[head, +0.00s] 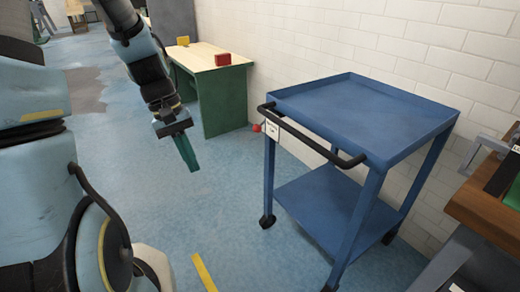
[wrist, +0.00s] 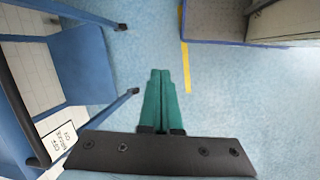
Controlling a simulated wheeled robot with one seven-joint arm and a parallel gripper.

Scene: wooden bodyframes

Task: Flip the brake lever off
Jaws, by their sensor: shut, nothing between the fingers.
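A blue two-shelf cart (head: 350,105) stands at the right of the head view, with a black handlebar (head: 310,140) along its near side. A white label (head: 272,129) is on its left post. A small red knob (head: 256,128) sticks out beside the label and looks like the brake lever's end. In the wrist view the label (wrist: 60,142) shows at the lower left, its print hard to read; I cannot make out the lever there. My gripper (head: 192,168) has green fingers, shut and empty, pointing down over open floor left of the cart. The fingers (wrist: 160,75) touch nothing.
A green table (head: 222,95) with a pale top stands behind, carrying a red block (head: 222,59) and a yellow one (head: 183,41). A wooden bench (head: 485,210) is at the right edge. Blue floor with a yellow stripe (head: 204,272) is clear left of the cart.

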